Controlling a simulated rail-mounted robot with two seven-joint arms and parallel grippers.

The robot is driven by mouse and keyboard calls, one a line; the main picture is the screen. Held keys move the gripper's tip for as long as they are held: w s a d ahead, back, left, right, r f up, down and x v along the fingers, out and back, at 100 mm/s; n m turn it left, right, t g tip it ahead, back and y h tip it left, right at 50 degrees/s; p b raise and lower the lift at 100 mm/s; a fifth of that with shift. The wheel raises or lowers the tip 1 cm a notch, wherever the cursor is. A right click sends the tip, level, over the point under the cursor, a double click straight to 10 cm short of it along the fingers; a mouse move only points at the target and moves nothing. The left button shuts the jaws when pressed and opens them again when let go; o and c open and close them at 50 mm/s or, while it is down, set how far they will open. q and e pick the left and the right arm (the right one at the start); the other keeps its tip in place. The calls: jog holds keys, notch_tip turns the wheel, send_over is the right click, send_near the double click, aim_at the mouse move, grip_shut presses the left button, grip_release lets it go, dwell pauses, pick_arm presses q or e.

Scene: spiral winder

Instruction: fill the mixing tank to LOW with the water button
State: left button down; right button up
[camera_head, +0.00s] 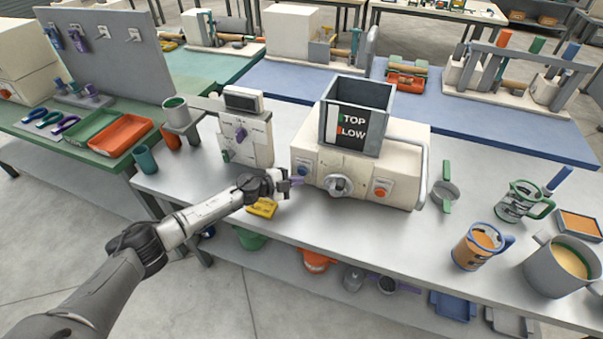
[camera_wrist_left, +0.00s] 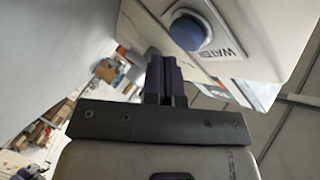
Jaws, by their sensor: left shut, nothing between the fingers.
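The mixing tank (camera_head: 343,128) is a grey open-topped box on a cream machine body (camera_head: 310,158). Its dark front panel reads LOW, with another word above that looks like TOP or STOP. No water shows in it. The round blue water button (camera_wrist_left: 187,30), labelled WATER, is on the cream face in the left wrist view. My left gripper (camera_head: 297,182) is shut and empty at the machine's left front. Its purple fingers (camera_wrist_left: 165,60) point toward the button's lower edge; I cannot tell whether they touch it.
A grey knob (camera_head: 338,185) and an orange button (camera_head: 380,192) are on the same front. A cream device (camera_head: 245,140) with a screen stands left of the machine. A yellow object (camera_head: 262,208) lies below my gripper. A green-handled pot (camera_head: 445,188) stands to the right.

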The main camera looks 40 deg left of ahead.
pick_arm(q)
jog(key=shift+w, duration=0.15)
jog(key=shift+w+a, duration=0.15)
jog(key=shift+w, duration=0.15)
jog(key=shift+w, duration=0.1)
dwell(0.5)
jog(key=shift+w+a, duration=0.1)
jog(key=shift+w, duration=0.15)
dwell(0.5)
dwell(2.4)
jog(key=shift+s+r+p, duration=0.15)
jog(key=shift+s+p, duration=0.15)
jog(key=shift+s, duration=0.1)
jog(key=shift+s+d+p, duration=0.2)
jog(key=shift+s+p, duration=0.1)
jog(key=shift+s, duration=0.05)
